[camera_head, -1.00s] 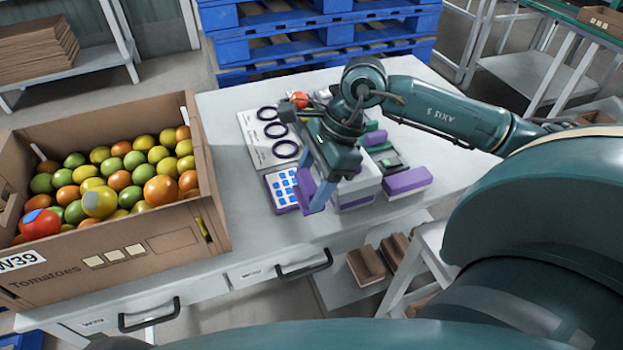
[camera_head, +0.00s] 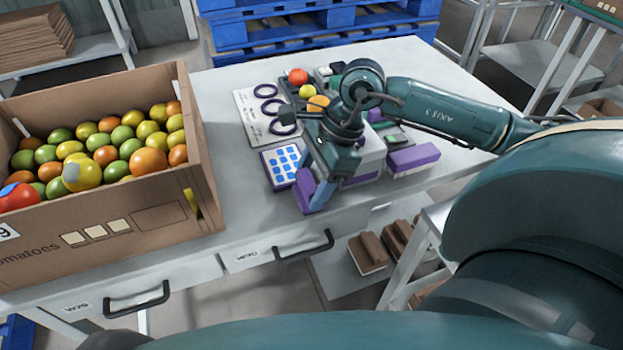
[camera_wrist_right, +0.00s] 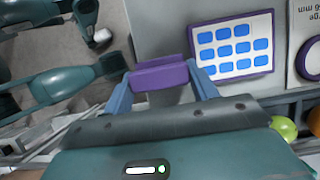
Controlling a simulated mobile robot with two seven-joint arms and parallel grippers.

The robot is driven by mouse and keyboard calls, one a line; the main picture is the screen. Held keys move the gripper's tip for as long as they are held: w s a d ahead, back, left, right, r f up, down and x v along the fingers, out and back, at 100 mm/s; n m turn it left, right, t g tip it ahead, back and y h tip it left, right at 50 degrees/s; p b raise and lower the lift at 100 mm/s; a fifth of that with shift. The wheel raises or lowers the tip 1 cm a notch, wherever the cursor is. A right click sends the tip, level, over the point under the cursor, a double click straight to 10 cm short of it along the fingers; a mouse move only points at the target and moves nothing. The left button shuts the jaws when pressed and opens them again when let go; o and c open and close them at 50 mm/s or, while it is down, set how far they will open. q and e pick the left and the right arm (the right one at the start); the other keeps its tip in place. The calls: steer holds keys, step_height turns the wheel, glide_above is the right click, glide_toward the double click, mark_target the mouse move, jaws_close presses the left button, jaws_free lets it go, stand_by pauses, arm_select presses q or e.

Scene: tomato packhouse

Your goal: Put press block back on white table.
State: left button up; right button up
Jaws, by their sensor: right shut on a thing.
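The press block appears as a purple block (camera_wrist_right: 165,77) between the two blue fingers of my right gripper (camera_wrist_right: 162,80) in the right wrist view. The right gripper (camera_head: 314,198) is shut on it. In the head view the purple block (camera_head: 304,188) is partly hidden by the fingers and wrist. It is held near the front edge of the white table (camera_head: 222,130), beside a purple-edged sheet of blue stickers (camera_head: 267,160). I cannot tell whether the block touches the table. My left gripper is not in view.
A cardboard box (camera_head: 130,225) of tomatoes stands at the left. A card with dark rings (camera_head: 247,108), several loose tomatoes and a purple-topped block (camera_head: 413,158) lie around the gripper. Drawer handles (camera_head: 305,247) stick out in front. The table's back right is clear.

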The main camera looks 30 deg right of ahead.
steer(key=shift+f, duration=0.2)
stand_by(0.6)
steer(key=o, duration=0.9)
steer(key=shift+c, duration=0.3)
steer(key=shift+c, duration=1.2)
steer(key=shift+r+p, duration=1.9)
steer(key=shift+r, duration=1.65)
steer(key=shift+f, duration=0.1)
